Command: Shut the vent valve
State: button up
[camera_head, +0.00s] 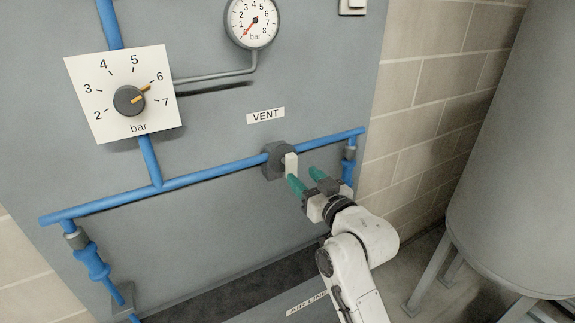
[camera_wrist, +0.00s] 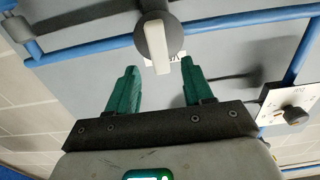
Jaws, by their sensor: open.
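The vent valve (camera_head: 278,161) is a dark grey round body on the blue horizontal pipe, below the VENT label (camera_head: 265,116). Its pale lever handle (camera_head: 291,163) stands crosswise to the pipe; it also shows in the wrist view (camera_wrist: 157,50), its free end towards my gripper. My gripper (camera_head: 303,177) has green fingers and is open and empty. In the wrist view my gripper (camera_wrist: 159,70) has its fingers spread to either side of the handle's line, with the handle's end centred near the fingertips. I cannot tell whether a finger touches the handle.
A regulator dial (camera_head: 119,94) with a dark knob pointing near 6 is at upper left. A round gauge (camera_head: 252,20) hangs above the vent. Blue pipes (camera_head: 200,176) run across the grey panel. A large grey tank (camera_head: 515,170) on legs stands at right.

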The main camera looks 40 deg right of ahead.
aim_at(294, 167)
jog(key=x, duration=0.7)
jog(key=shift+p, duration=0.3)
jog(key=shift+c, duration=0.2)
grip_shut()
